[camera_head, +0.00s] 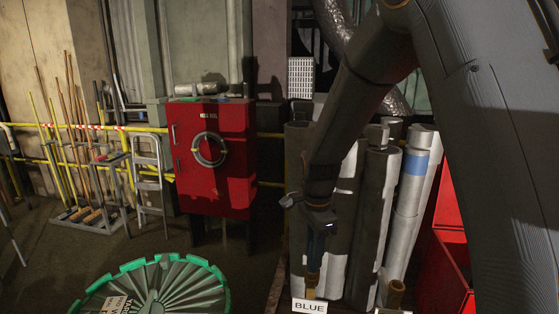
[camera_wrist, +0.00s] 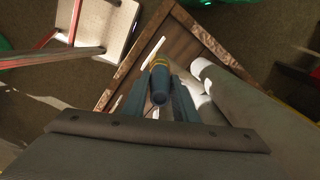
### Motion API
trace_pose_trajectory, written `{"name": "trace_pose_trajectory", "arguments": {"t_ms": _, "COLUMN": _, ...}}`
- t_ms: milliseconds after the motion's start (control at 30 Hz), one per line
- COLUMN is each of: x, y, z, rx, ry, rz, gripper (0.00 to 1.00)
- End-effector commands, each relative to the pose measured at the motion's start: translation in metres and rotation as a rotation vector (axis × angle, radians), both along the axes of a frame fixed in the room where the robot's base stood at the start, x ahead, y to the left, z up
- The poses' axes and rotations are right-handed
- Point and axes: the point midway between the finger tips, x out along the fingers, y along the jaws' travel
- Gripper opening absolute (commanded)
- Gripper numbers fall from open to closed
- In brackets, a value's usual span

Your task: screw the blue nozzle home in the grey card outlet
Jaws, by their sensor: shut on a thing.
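My gripper (camera_wrist: 160,102) is shut on the blue nozzle (camera_wrist: 160,82), a dark blue cylinder with yellow bands at its far end, seen between the two bluish fingers in the wrist view. In the head view my gripper (camera_head: 315,250) points down at the lower centre, above a white card reading BLUE (camera_head: 309,306). A tan piece (camera_head: 311,284) shows just under the fingers; I cannot tell whether it is part of the nozzle or a separate fitting. I cannot make out a grey card or its outlet in either view.
A wooden-edged crate (camera_wrist: 129,71) lies below the gripper. Tall grey rolls (camera_head: 375,215) stand close behind and right of my arm. Another tan fitting (camera_head: 396,293) is right of the card. A red cabinet (camera_head: 213,160) and green-rimmed drum (camera_head: 195,262) stand to the left.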

Motion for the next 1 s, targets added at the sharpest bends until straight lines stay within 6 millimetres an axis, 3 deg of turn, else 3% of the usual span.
{"name": "trace_pose_trajectory", "arguments": {"t_ms": 233, "x": 0.0002, "y": 0.0002, "z": -0.0001, "rx": 0.0, "ry": 0.0, "rz": -0.039, "gripper": 0.0}}
{"name": "trace_pose_trajectory", "arguments": {"t_ms": 600, "x": 0.0002, "y": 0.0002, "z": -0.0005, "rx": 0.0, "ry": -0.001, "rz": -0.422, "gripper": 0.0}}
{"name": "trace_pose_trajectory", "arguments": {"t_ms": 867, "x": 0.0003, "y": 0.0002, "z": -0.0005, "rx": 0.0, "ry": -0.001, "rz": -0.449, "gripper": 0.0}}
{"name": "trace_pose_trajectory", "arguments": {"t_ms": 900, "x": 0.0002, "y": 0.0002, "z": -0.0005, "rx": 0.0, "ry": -0.001, "rz": -0.448, "gripper": 0.28}}
{"name": "trace_pose_trajectory", "arguments": {"t_ms": 1000, "x": 0.0002, "y": 0.0002, "z": -0.0005, "rx": 0.0, "ry": -0.001, "rz": -0.448, "gripper": 0.44}}
